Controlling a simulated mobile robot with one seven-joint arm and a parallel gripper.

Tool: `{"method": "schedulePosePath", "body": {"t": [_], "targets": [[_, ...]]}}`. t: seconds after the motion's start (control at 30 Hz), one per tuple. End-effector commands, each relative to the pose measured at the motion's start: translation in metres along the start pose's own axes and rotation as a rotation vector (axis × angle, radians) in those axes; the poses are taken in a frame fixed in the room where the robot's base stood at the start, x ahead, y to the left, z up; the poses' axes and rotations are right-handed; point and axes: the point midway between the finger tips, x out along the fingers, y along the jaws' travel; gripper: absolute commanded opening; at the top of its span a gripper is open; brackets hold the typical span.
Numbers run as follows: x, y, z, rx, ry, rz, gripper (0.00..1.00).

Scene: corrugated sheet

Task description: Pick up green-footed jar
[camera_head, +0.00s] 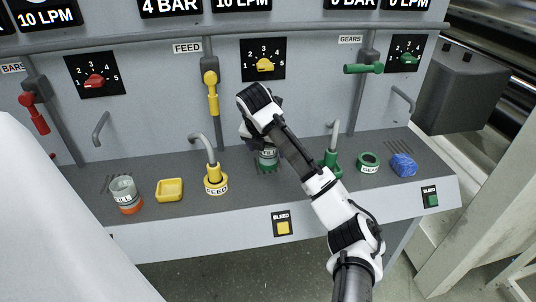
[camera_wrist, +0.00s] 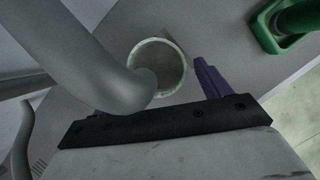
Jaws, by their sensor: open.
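The green-footed jar (camera_head: 268,160) stands upright on the grey console ledge, a clear or grey body with a label and a green base. My arm partly covers it in the head view. My gripper (camera_head: 256,136) is just above it. In the wrist view the jar's round open mouth (camera_wrist: 157,66) lies beyond my gripper (camera_wrist: 155,88). One purple finger shows to the right of the mouth; the other is mostly hidden behind a grey curved pipe (camera_wrist: 95,60). The jaws are open, and I cannot tell whether a finger touches the jar.
Valve levers and dials line the panel behind.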

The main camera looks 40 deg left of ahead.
Motion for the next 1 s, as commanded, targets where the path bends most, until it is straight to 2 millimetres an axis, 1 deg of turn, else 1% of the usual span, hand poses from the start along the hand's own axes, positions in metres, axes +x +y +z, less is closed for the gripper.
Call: {"method": "schedulePosePath", "body": {"t": [0.1,0.33,0.37,0.7,0.77,1.0], "targets": [[0.0102,0.0001,-0.0006,0.0,0.001,0.0,0.76],[0.0125,0.0002,-0.0006,0.0,-0.001,0.0,0.76],[0.0124,0.0002,-0.0006,0.0,-0.001,0.0,0.74],[0.0121,0.0002,-0.0006,0.0,-0.001,0.001,0.3],[0.0121,0.0002,-0.0006,0.0,-0.001,0.001,0.23],[0.0116,0.0002,-0.0002,0.0,-0.002,0.001,0.23]]}}
